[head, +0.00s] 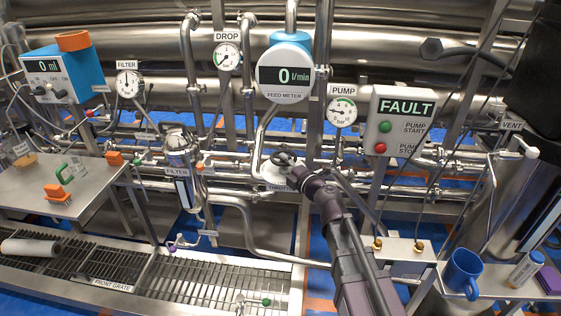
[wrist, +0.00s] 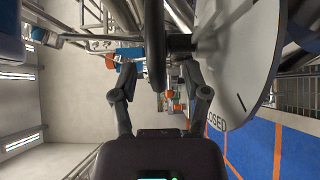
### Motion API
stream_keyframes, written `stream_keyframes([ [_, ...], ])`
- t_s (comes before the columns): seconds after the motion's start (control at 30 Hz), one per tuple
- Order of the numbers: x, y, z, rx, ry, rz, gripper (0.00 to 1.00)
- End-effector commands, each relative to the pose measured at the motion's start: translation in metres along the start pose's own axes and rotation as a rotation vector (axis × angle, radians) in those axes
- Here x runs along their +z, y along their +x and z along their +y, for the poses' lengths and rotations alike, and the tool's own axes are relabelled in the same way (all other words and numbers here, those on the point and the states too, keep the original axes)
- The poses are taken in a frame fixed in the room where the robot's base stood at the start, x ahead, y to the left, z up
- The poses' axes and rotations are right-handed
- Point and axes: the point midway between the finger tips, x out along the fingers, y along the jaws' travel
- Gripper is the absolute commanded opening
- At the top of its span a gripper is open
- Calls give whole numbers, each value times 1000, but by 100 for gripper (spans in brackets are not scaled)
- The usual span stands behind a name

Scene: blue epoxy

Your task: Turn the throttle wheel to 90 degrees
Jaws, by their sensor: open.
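The throttle wheel shows edge-on in the wrist view as a dark upright rim (wrist: 155,45), with a short dark shaft on its right. A pale round dial plate (wrist: 240,60) stands behind it, with lettering ending in "OSED" at its lower edge. My gripper (wrist: 159,75) is open, one finger on each side of the rim's lower end; I cannot tell whether either touches. In the head view my gripper (head: 288,163) is at the throttle, below the feed meter. It largely hides the wheel and plate there, and the wheel's angle is not readable.
The feed meter (head: 285,75) reads 0 l/min, and a panel (head: 402,120) shows FAULT. Pipes and gauges crowd around my gripper. A blue mug (head: 461,272) stands on the right shelf. A steel table (head: 100,190) and front grate (head: 215,278) lie left.

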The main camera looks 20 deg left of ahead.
Motion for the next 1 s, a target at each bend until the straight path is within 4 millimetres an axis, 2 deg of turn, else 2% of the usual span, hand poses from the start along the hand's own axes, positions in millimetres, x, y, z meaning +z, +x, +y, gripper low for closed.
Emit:
stream_keyframes([
  [0.03, -1, -11, 0, 0, 0, -2, 60],
  [0.3, 0, -55, 0, 0, 0, -4, 60],
  [0.5, 0, -80, 0, 0, 0, -4, 60],
  [0.7, 1, -91, 0, 0, 0, -2, 60],
  [1.0, 1, -92, 0, 0, 0, -2, 60],
])
